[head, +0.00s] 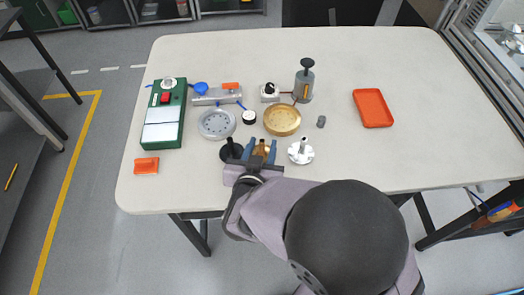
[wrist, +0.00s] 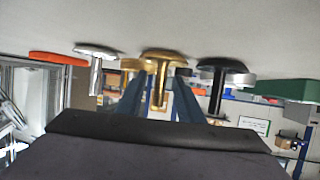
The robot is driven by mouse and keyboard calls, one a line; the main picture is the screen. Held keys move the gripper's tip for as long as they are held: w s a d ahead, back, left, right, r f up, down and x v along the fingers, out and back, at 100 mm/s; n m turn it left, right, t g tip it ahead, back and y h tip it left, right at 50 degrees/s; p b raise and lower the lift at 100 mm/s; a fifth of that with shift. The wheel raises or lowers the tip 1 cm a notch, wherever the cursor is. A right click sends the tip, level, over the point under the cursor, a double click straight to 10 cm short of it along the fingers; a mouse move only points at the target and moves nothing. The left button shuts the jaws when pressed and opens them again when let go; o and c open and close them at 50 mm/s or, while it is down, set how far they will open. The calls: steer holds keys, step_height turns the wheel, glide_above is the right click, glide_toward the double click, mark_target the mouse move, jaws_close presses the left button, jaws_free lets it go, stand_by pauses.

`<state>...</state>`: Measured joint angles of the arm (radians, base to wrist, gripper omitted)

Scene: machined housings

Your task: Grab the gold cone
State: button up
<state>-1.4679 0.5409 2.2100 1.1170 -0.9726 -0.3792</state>
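The gold cone (head: 262,147) stands on the table between my fingertips, partly hidden by them in the head view. In the wrist view, which is upside down, the gold cone (wrist: 160,82) shows as a wide round base with a narrow stem between the two blue fingers. My gripper (head: 261,151) is open, with a finger on each side of the cone. In the wrist view my gripper (wrist: 160,98) shows some space beside the stem; contact cannot be made out.
Behind are a gold dish (head: 282,121), a grey disc (head: 217,123) and a small grey cylinder (head: 321,122). An orange tray (head: 373,108) lies right, with clear table around it.

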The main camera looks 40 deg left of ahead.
jaws_close()
steer(key=shift+r, duration=0.1)
